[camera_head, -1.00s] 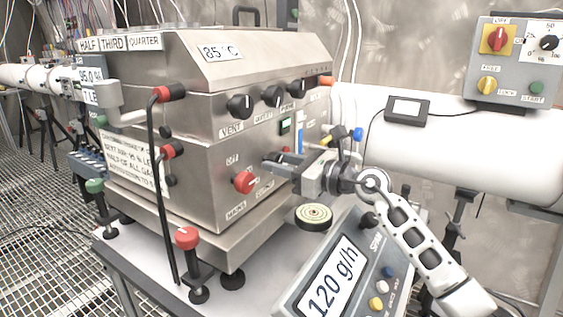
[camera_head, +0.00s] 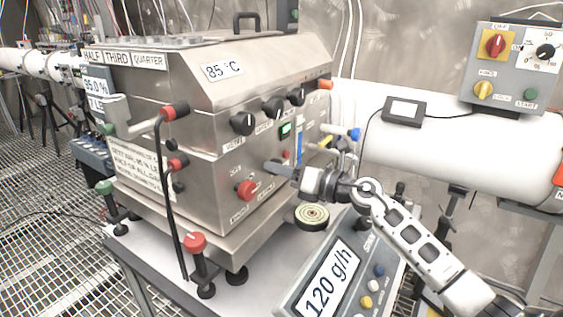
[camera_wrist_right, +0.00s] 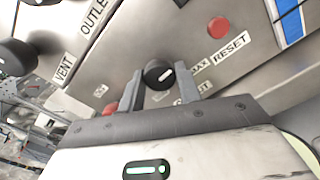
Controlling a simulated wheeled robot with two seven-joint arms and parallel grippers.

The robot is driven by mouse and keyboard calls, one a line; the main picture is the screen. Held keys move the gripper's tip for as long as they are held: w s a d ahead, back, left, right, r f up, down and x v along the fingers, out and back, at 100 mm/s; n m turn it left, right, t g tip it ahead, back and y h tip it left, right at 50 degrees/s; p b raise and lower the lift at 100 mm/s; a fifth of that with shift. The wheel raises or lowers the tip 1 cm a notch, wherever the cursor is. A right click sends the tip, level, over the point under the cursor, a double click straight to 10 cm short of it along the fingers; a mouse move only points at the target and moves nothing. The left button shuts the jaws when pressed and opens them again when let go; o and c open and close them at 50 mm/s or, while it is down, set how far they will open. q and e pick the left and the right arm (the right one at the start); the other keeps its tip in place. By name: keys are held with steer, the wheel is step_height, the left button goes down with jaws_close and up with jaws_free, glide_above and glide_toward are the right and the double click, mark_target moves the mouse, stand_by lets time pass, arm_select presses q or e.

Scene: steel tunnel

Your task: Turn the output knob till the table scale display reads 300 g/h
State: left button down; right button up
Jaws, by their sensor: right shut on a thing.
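The output knob (camera_wrist_right: 158,73) is a small black knob with a white mark, on the steel front of the machine. In the wrist view it sits between the fingertips of my right gripper (camera_wrist_right: 158,88), which is shut on it. A label just below the knob is partly hidden by a finger. In the head view my right gripper (camera_head: 280,169) reaches the machine's front from the right and hides the knob. The table scale display (camera_head: 331,279) reads 120 g/h, at the front below my right arm. My left gripper is not in view.
Black knobs (camera_head: 272,108) line the machine front above my gripper. A red knob (camera_head: 247,190) is to its left, and a round disc (camera_head: 312,215) lies below. A red-topped post (camera_head: 195,242) stands at the table's front. A white pipe (camera_head: 455,150) runs behind on the right.

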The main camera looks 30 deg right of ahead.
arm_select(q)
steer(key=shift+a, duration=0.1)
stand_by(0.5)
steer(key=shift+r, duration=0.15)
arm_select(e)
steer(key=o, duration=1)
steer(key=b+v, duration=0.3)
steer(key=v, duration=1.2)
steer(key=shift+f, duration=0.1)
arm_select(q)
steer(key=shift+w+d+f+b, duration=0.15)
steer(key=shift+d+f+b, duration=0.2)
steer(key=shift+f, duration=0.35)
arm_select(e)
steer(key=shift+s+d, duration=0.3)
steer(key=shift+s, duration=0.1)
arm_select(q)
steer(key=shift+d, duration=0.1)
